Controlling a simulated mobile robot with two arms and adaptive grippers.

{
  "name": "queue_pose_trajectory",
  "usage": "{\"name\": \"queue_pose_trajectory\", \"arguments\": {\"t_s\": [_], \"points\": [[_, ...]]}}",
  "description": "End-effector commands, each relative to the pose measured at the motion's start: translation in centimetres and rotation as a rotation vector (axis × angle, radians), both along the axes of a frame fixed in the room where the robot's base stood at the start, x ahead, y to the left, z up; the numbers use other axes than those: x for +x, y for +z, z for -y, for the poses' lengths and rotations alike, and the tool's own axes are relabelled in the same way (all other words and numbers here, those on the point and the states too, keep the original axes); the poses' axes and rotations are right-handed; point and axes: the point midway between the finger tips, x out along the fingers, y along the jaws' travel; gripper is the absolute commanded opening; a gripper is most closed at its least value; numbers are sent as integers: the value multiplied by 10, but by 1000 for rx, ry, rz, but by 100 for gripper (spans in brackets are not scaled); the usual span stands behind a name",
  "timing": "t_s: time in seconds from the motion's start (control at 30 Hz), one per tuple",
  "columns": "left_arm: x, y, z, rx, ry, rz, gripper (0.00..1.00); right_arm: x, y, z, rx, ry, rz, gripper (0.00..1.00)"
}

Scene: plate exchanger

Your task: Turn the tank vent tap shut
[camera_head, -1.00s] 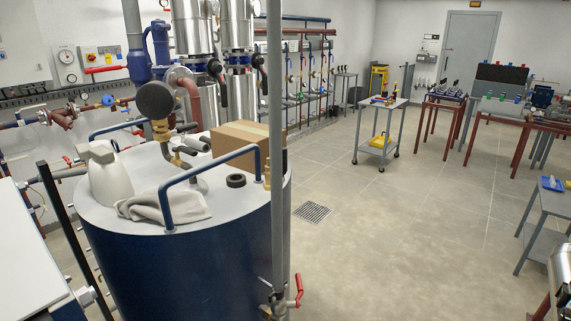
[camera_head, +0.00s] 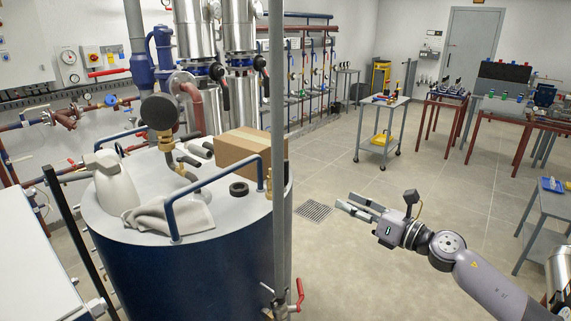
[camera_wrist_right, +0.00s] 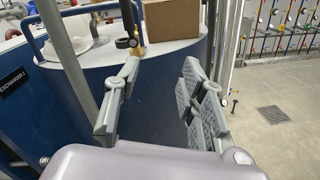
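The blue tank (camera_head: 195,275) with a pale top stands left of centre. A small brass fitting (camera_head: 269,182) stands on its right rim, partly behind a grey vertical pipe; in the right wrist view the brass fitting (camera_wrist_right: 140,47) has an upright black part above it. A red-handled tap (camera_head: 299,292) sits low by that pipe. I cannot tell which is the vent tap, nor its lever setting. My right gripper (camera_head: 352,205) is right of the tank, apart from it, pointing left. Its fingers (camera_wrist_right: 162,68) are spread and empty. My left gripper is not in view.
On the tank top are a cardboard box (camera_head: 236,149), a black ring (camera_head: 239,189), a grey cloth (camera_head: 175,217), a white bottle (camera_head: 115,185) and blue handrails (camera_head: 170,205). The grey pipe (camera_head: 278,110) rises at the tank's right edge.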

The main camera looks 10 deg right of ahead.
Motion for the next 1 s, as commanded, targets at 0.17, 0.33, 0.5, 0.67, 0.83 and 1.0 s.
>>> {"name": "queue_pose_trajectory", "arguments": {"t_s": [0.17, 0.33, 0.5, 0.67, 0.83, 1.0], "points": [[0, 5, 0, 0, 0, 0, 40, -21, 52, -26, -252, 93, 157, 38], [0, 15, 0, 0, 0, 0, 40, -14, 60, -35, -278, 101, 177, 38], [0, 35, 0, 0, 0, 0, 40, 10, 64, -54, -271, 99, 177, 38], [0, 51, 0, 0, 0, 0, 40, 37, 62, -75, -271, 99, 175, 38], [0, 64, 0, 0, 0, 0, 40, 65, 61, -97, -271, 98, 174, 38], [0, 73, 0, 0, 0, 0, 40, 90, 59, -117, -271, 99, 173, 38]]}}
